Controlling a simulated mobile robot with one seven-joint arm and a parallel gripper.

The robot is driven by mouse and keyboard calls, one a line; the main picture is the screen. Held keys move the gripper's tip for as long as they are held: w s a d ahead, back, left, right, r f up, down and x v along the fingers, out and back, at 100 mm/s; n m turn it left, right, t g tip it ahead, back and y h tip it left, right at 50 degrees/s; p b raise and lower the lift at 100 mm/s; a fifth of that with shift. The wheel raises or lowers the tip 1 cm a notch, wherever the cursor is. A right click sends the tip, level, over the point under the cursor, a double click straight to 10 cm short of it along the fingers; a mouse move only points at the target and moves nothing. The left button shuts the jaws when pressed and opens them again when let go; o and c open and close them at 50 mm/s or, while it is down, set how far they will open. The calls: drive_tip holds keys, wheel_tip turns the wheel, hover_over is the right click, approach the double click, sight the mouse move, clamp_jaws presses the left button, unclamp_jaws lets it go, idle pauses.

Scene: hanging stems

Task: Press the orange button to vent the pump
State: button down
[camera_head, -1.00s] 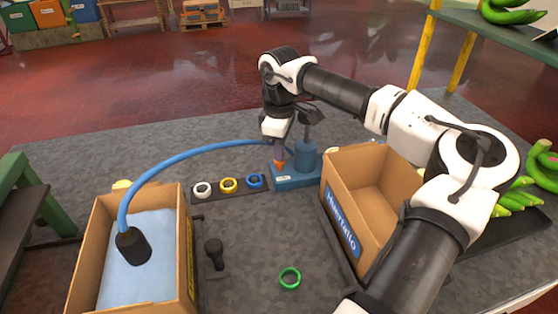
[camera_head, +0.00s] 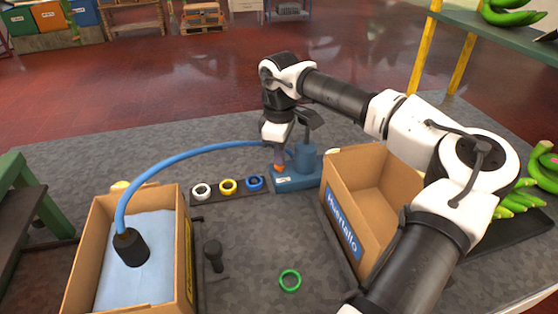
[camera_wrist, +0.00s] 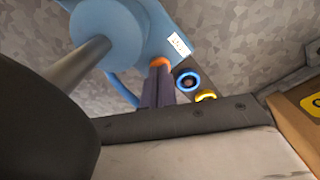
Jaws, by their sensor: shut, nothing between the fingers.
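The blue pump (camera_head: 307,160) stands on the grey table beyond the open cardboard box. Its orange button (camera_head: 279,168) sits on the left part of the pump's base. My gripper (camera_head: 279,160) points down right above the button with its purple fingers closed and empty. In the wrist view, the fingertips (camera_wrist: 158,72) meet the orange button (camera_wrist: 161,62) and partly hide it. They look in contact or nearly so; I cannot tell whether the button is pushed in. A blue hose (camera_head: 190,155) runs from the pump to a black nozzle over the left box.
White, yellow and blue rings (camera_head: 255,183) sit on a dark strip left of the pump. A cardboard box (camera_head: 340,225) stands at right, another (camera_head: 183,245) at left with a light blue lining. A green ring (camera_head: 290,280) and a black handle (camera_head: 213,252) are between them.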

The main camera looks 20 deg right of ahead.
idle(0.4)
wheel_tip(320, 180, up, 8)
drive_tip(key=p, duration=0.4)
idle(0.4)
idle(0.3)
